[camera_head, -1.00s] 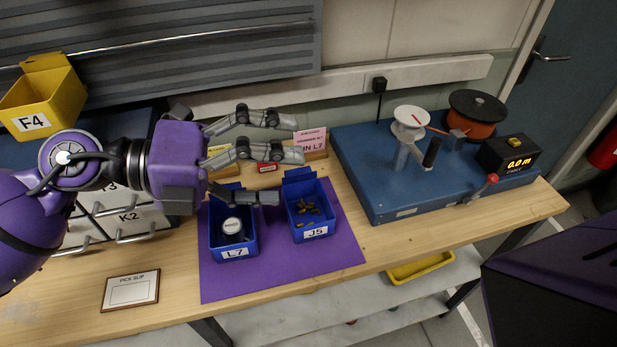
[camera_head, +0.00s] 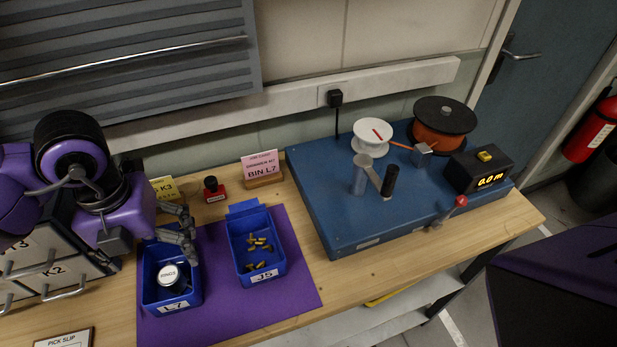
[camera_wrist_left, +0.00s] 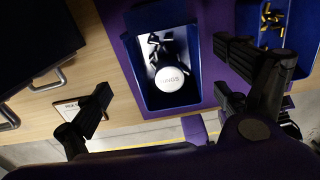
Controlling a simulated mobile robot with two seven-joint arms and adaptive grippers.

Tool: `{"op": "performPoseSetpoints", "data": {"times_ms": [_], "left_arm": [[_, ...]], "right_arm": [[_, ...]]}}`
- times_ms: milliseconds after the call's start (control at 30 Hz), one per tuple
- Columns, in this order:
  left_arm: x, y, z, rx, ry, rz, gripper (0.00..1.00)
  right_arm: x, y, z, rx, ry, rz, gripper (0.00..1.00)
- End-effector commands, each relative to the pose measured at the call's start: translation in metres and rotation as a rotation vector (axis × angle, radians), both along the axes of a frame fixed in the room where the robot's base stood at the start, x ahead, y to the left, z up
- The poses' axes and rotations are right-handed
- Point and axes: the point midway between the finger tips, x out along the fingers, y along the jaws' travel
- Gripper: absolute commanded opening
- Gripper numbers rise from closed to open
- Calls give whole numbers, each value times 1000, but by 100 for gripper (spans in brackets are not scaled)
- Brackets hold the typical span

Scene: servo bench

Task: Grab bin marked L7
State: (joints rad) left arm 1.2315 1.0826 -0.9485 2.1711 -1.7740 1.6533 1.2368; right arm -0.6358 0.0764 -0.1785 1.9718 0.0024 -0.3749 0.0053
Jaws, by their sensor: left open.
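The blue bin marked L7 (camera_head: 172,308) stands on the purple mat, at the lower left in the head view. It holds a round white-lidded container (camera_head: 170,277), and the left wrist view shows small dark pieces beside that container in the bin (camera_wrist_left: 137,93). My left gripper (camera_head: 180,235) is over the back part of the bin, pointing down, its fingers partly hidden in the head view. In the left wrist view its open fingers (camera_wrist_left: 165,85) are spread wide with the bin between and beyond them. I cannot tell any contact. My right gripper is not in view.
The blue bin marked J5 (camera_head: 265,275), with brass pieces, stands just right of L7 on the purple mat (camera_head: 300,290). A pink card reading BIN L7 (camera_head: 262,167) and a red stamp (camera_head: 214,190) stand behind. A blue winding machine (camera_head: 340,235) fills the right of the bench.

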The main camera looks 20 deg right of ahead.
Motion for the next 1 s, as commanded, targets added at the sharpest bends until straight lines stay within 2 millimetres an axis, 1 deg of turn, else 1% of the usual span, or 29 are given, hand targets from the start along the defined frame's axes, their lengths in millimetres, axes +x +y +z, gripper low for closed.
{"op": "performPoseSetpoints", "data": {"times_ms": [100, 233, 333, 433, 633, 667, 1000], "left_arm": [[-1, -2, -13, -1, 1, -2, 92], [-2, -5, -33, -1, 0, -3, 92], [-1, -5, -47, -3, 0, -3, 92], [-1, -5, -52, -2, -1, -3, 92], [-1, -5, -53, -2, -1, -3, 92], [-1, -5, -53, -2, -1, -3, 91], [-1, -5, -53, -3, -1, -3, 46]], "right_arm": [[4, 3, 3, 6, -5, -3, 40], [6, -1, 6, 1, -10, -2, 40], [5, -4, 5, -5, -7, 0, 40], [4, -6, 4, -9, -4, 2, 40], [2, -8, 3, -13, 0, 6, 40], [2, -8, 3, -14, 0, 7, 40], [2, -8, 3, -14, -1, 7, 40]]}}
